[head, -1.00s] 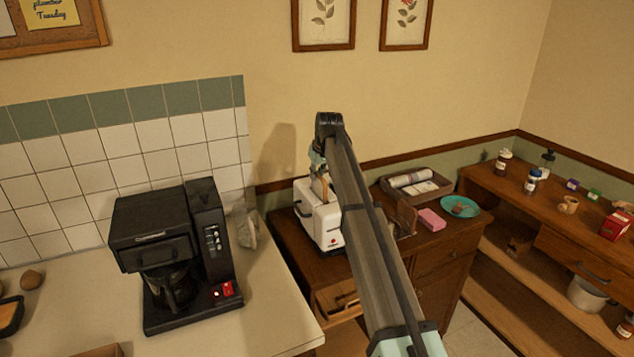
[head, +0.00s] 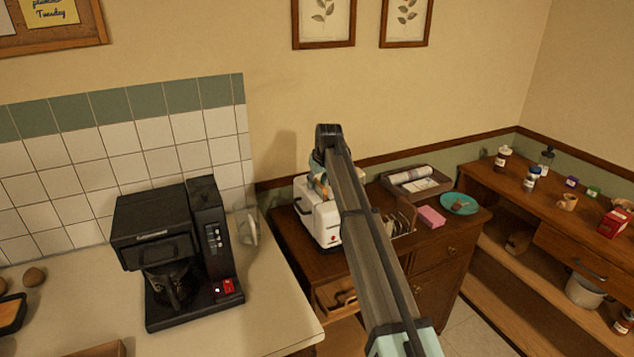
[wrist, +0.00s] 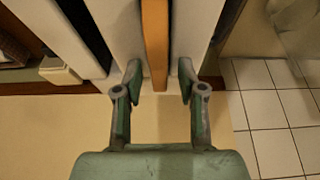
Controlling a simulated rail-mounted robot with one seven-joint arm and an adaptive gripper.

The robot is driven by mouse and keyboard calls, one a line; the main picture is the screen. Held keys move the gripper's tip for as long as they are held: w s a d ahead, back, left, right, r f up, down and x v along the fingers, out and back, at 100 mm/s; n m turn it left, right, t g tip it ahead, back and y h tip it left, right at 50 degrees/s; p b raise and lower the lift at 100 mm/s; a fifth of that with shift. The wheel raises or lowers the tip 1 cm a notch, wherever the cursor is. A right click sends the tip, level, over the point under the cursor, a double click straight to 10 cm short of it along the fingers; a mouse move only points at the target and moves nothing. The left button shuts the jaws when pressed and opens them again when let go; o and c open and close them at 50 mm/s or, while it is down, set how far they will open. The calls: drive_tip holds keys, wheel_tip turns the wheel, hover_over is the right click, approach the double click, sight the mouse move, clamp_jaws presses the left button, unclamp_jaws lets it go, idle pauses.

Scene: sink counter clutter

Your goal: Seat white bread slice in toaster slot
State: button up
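The white toaster (head: 322,222) stands on the brown wooden cabinet, partly behind my arm in the head view. In the wrist view its white top (wrist: 118,28) shows a dark empty slot on the left. The bread slice (wrist: 155,40) shows as an orange-brown edge, upright, in line with the slot between the white panels. How deep it sits cannot be told. My gripper (wrist: 158,82) is directly over the toaster, with one finger on each side of the bread. Small gaps show between the fingers and the slice, so it looks open. In the head view my gripper is mostly hidden.
A black coffee maker (head: 175,255) stands on the pale counter to the left. A wall is close behind the toaster.

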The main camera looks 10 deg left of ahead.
drive_tip(key=b+v, duration=0.3)
drive_tip(key=v, duration=0.9)
drive_tip(key=shift+r, duration=0.15)
